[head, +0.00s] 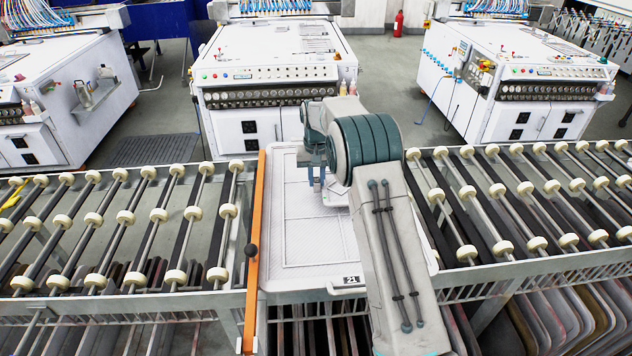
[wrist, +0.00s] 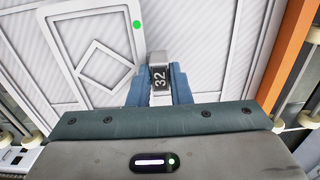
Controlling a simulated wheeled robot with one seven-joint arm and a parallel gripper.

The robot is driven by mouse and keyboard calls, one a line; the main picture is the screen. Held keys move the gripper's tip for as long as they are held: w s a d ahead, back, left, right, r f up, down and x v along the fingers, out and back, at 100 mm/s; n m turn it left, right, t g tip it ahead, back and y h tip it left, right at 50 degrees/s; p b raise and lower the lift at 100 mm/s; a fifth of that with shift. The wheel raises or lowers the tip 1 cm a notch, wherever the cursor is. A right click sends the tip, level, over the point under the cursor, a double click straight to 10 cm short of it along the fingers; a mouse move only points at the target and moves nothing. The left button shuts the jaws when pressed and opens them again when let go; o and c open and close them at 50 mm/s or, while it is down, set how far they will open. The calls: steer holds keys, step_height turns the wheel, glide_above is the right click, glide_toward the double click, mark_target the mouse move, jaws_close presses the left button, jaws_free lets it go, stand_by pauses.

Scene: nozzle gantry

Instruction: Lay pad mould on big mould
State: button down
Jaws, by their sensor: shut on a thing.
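The big mould (head: 300,235) is a white, ribbed tray with a "21" label at its near edge, lying across the roller line. My gripper (head: 316,182) is over its upper middle part. In the wrist view my gripper (wrist: 158,80) has its blue fingers shut on a pale block with a dark "32" label, part of the pad mould (wrist: 160,76). My arm hides the right side of the big mould. I cannot tell whether the moulds touch.
An orange bar (head: 257,240) with a dark knob runs along the big mould's left side. Rollers with cream wheels (head: 125,217) extend to both sides. White machines (head: 270,70) stand behind. Several trays (head: 545,320) are stored below on the right.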

steer(key=shift+f, duration=1.15)
steer(key=shift+f, duration=0.15)
steer(key=c, duration=1.3)
jaws_free()
